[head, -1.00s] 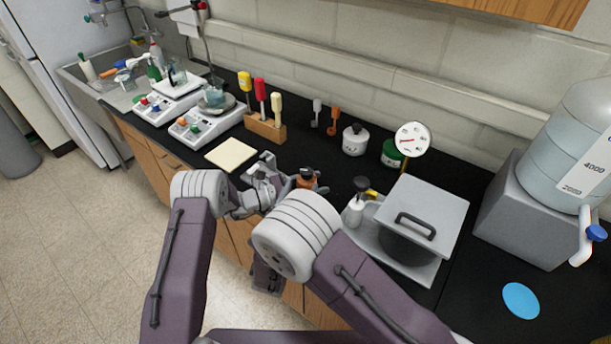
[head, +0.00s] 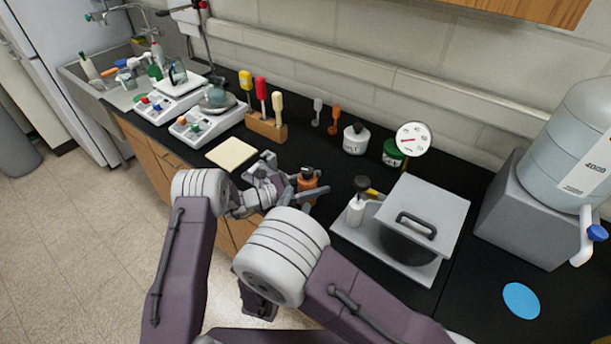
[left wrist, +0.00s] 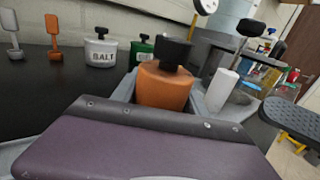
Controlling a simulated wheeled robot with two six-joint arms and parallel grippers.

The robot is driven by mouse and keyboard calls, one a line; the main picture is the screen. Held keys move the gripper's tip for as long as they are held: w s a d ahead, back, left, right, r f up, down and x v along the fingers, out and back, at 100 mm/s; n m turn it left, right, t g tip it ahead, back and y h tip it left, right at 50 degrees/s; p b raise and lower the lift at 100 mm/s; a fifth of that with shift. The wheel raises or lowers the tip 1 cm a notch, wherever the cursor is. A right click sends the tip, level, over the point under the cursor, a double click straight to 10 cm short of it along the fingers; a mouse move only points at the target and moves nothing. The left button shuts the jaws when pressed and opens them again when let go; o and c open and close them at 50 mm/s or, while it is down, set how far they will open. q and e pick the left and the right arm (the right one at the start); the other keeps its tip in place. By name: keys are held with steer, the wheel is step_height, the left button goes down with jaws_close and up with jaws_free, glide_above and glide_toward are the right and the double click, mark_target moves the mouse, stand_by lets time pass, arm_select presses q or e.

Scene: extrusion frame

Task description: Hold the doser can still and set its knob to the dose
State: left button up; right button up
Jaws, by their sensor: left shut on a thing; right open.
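The doser can (head: 307,184) is orange with a black knob (head: 307,171) on top. It stands upright near the counter's front edge. My left gripper (head: 300,188) is shut around the can's body, below the knob. In the left wrist view the can (left wrist: 163,88) sits between the grey fingers, with its black knob (left wrist: 172,50) clear above them. I cannot read the knob's setting. My right gripper (head: 258,300) is low, in front of the counter and away from the can, mostly hidden by my right arm. A dark pad that looks like its finger shows at the left wrist view's right edge.
A round dial with a red needle (head: 413,139) stands behind, by a green can (head: 392,154) and a salt pot (head: 355,140). A pale pad (head: 231,154) lies left.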

mark_target(306, 175)
steer(key=w+d+m, duration=0.1)
steer(key=w+m, duration=0.3)
steer(key=m, duration=0.4)
steer(key=w+d+m, duration=0.1)
steer(key=w+m, duration=0.2)
steer(key=m, duration=0.6)
steer(key=w+d+m, duration=0.1)
steer(key=w+m, duration=0.3)
steer(key=m, duration=0.5)
steer(key=shift+w+r, duration=0.15)
steer(key=shift+w, duration=0.2)
